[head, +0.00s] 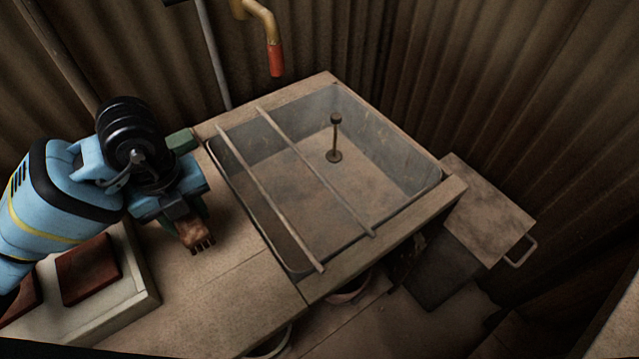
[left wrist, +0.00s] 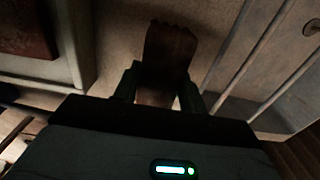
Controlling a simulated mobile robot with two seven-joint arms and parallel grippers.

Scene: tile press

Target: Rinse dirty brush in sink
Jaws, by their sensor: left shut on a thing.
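My left gripper (head: 190,205) is shut on a brown brush (head: 195,236), whose toothed end sticks out past the fingers. In the left wrist view the brush (left wrist: 170,52) stands between the two green fingers (left wrist: 157,88). The gripper is over the counter, just left of the sink. The sink (head: 390,165) is a square basin with two thin bars across its left part and an upright drain plug (head: 335,140) in it. A faucet (head: 275,55) with a red tip hangs above the back of the sink. My right gripper is not in view.
A pale tray (head: 150,290) with dark red tiles (head: 88,270) lies on the counter at the lower left. Corrugated walls stand behind and to the right. A box with a handle (head: 490,205) stands right of the sink. Bare counter (head: 225,295) lies in front of the gripper.

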